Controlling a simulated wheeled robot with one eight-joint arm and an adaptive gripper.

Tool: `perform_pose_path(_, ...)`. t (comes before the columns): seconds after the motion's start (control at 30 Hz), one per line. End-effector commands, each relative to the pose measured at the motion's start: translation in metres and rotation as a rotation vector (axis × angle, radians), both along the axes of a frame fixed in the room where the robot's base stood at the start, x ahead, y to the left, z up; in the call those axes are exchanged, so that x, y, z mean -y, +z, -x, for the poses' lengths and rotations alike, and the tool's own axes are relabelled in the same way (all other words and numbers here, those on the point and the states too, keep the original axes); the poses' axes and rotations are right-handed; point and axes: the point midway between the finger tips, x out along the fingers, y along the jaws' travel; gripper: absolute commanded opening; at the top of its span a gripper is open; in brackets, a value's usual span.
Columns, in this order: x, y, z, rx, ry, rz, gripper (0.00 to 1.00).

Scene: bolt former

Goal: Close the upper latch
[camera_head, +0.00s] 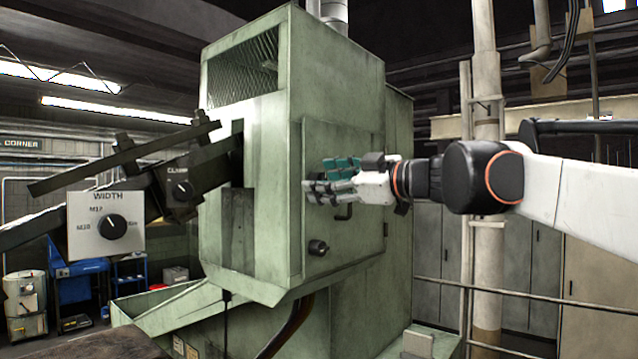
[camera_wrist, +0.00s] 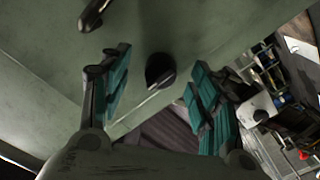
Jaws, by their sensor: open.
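My gripper (camera_head: 320,181) is open in front of the door (camera_head: 360,145) of the green machine, its teal-padded fingers pointing left. In the head view it covers part of the door, and I cannot make out an upper latch there. A dark round latch knob (camera_head: 318,247) sits lower on the door, below the fingers. A dark handle (camera_head: 344,212) is just under my gripper. In the wrist view, a dark knob (camera_wrist: 160,70) with a pale edge shows between the open fingers, apart from both. I cannot tell which latch it is. A handle (camera_wrist: 93,14) shows at the top.
A clamp bar (camera_head: 125,160) and a WIDTH dial panel (camera_head: 106,225) stand at the left. A vertical pipe (camera_head: 487,240) and a railing (camera_head: 540,297) are to the right, below my arm. Blue shop furniture (camera_head: 80,280) is far back left.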

Motion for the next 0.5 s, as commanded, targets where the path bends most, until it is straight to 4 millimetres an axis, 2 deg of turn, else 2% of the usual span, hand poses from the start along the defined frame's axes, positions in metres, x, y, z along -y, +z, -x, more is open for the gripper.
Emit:
perform_pose_path(0.3, 0.0001, 0.0011, 0.0000, -0.303, 0.001, -0.236, 0.57)
perform_pose_path(0.5, 0.0001, 0.0008, 0.0000, -0.431, 0.002, -0.336, 0.57)
